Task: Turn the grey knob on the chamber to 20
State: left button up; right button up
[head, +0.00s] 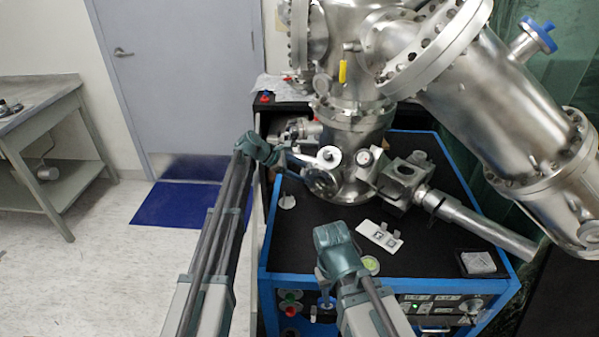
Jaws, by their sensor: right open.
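The steel chamber (345,130) stands on a black-topped cart. Two small round dials face me low on its front: a pale one (329,157) on the left and another (364,158) on the right. Their scale marks are too small to read, and I cannot tell which is the grey knob. My right gripper (328,228) is open and empty, lower down over the cart's front.
The black cart top (420,245) holds a white plate (379,236) and a small grey box (478,262). A metal block with a long tube (480,222) extends right from the chamber. The large slanted cylinder (510,110) fills the upper right. Floor is free at left.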

pick_arm(q)
grip_shut()
jog(key=m, duration=0.1)
jog(key=t+b, duration=0.1)
jog(key=m, duration=0.1)
jog(key=shift+s+f+m+b, duration=0.25)
jog(key=shift+m+b, duration=0.05)
jog(key=shift+b, duration=0.05)
jog(key=shift+m+t+h+b, duration=0.3)
jog(key=shift+m+t+b, duration=0.65)
jog(key=shift+m, duration=0.45)
jog(key=shift+o, duration=0.6)
grip_release()
